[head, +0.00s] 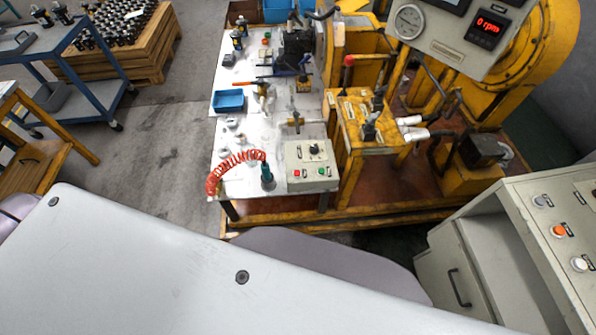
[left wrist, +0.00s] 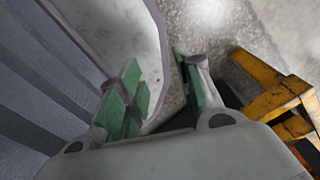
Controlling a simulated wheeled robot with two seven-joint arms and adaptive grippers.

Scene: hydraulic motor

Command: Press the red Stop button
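A light grey control box (head: 312,180) sits at the near right corner of the metal workbench. On its face are a red button (head: 297,173) at left, a green button (head: 321,172) at right and a black knob (head: 314,149) above; their labels are too small to read. My left gripper (left wrist: 160,75) shows only in the left wrist view. Its green-padded fingers are apart with nothing between them, above the floor and away from the box. My right gripper is in neither view.
The workbench (head: 225,183) also carries a red coiled hose (head: 230,163) left of the box and a blue tray (head: 228,101). A yellow machine (head: 362,135) stands just right of it. A grey cabinet (head: 515,235) with orange and white buttons stands at lower right.

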